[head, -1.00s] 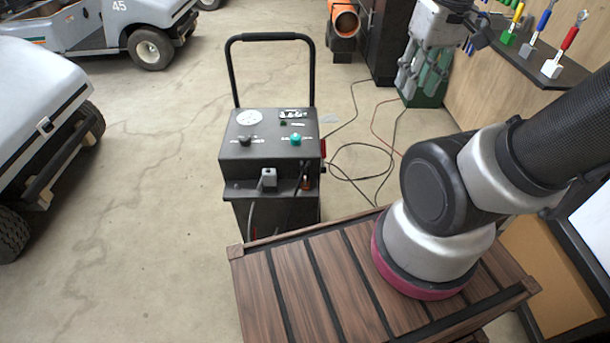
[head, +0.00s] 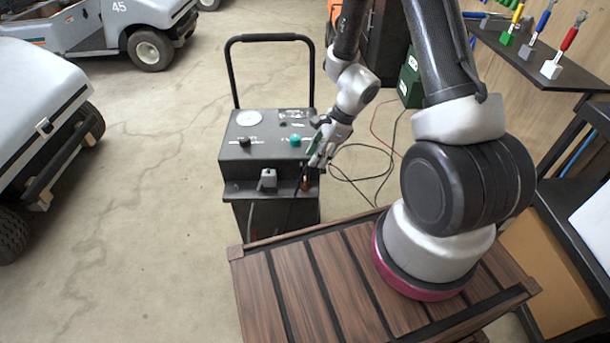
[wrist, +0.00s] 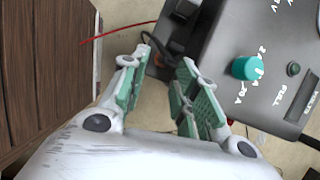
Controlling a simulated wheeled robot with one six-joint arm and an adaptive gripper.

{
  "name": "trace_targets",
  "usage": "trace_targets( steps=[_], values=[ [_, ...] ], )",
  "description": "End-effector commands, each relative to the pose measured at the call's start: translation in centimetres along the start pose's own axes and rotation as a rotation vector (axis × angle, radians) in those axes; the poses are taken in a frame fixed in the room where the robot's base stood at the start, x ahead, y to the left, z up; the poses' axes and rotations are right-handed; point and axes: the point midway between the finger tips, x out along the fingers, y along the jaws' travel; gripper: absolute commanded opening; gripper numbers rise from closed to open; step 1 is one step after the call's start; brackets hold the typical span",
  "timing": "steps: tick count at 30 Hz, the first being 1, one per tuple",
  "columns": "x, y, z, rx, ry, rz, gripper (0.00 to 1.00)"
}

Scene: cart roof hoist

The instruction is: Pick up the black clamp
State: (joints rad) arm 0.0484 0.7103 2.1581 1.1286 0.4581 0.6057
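The black clamp (head: 305,184), dark with a copper-coloured part, is at the right end of the shelf on the front of the dark charger cart (head: 268,158). My gripper (head: 318,162) is just above it, beside the cart's right front edge, and partly covers it. In the wrist view my gripper (wrist: 166,60) has its green-padded fingers spread. The dark clamp (wrist: 173,46) shows between and beyond the fingertips. I cannot tell whether either finger touches it.
A grey connector (head: 268,178) is on the same shelf to the left. Cables lie on the floor at right. Golf carts (head: 150,48) stand at left; open floor lies between.

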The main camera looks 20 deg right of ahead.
Motion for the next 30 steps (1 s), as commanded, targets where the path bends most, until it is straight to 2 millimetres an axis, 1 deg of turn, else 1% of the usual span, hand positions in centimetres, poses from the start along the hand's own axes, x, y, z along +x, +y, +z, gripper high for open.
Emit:
trace_targets(
  steps=[1,2,5,12,15,20,25,27,30],
  values=[
    [0.1,-0.5,-0.1,0.069,0.012,-0.026,0.30],
    [0.1,-0.6,-0.3,0.096,0.019,-0.033,0.30],
    [0.9,-0.7,-0.5,0.132,0.026,-0.037,0.30],
    [5.2,-0.8,-0.6,0.132,0.025,-0.034,0.30],
    [6.3,-0.9,-0.5,0.131,0.025,-0.035,0.30],
    [7.6,-1.0,-0.3,0.129,0.025,-0.035,0.30],
    [10.2,-1.4,0.4,0.128,0.025,-0.034,0.30],
    [11.2,-1.4,0.3,0.130,0.025,-0.034,0.30],
    [11.9,-1.5,0.3,0.129,0.025,-0.036,0.30]
  ],
)
